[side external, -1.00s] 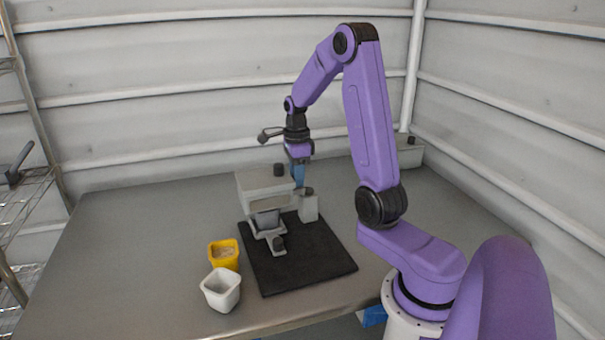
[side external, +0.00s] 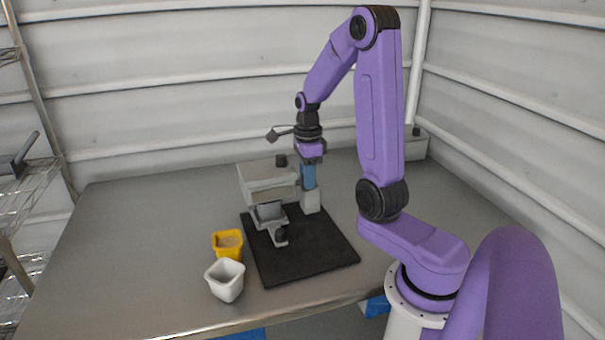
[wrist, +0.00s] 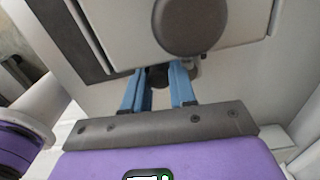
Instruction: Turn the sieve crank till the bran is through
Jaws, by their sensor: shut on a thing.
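The sieve hopper (side external: 262,178) is a pale grey box-shaped machine on a black mat (side external: 312,262), with a dark knob (side external: 281,160) on top. My gripper (side external: 309,184) points down at its right side, above a pale grey post (side external: 311,201). In the wrist view my blue fingers (wrist: 158,80) are shut on a small dark crank handle (wrist: 158,76), partly hidden between them. The rest of the crank is hidden. A yellow cup (side external: 224,254) holds tan bran (side external: 229,240). I cannot see inside the hopper.
A white cup (side external: 225,282), seemingly empty, stands in front of the yellow cup near the table's front edge. A large round knob (wrist: 190,25) is close above the fingers in the wrist view. The table's left side (side external: 140,230) is clear. A wire rack stands at far left.

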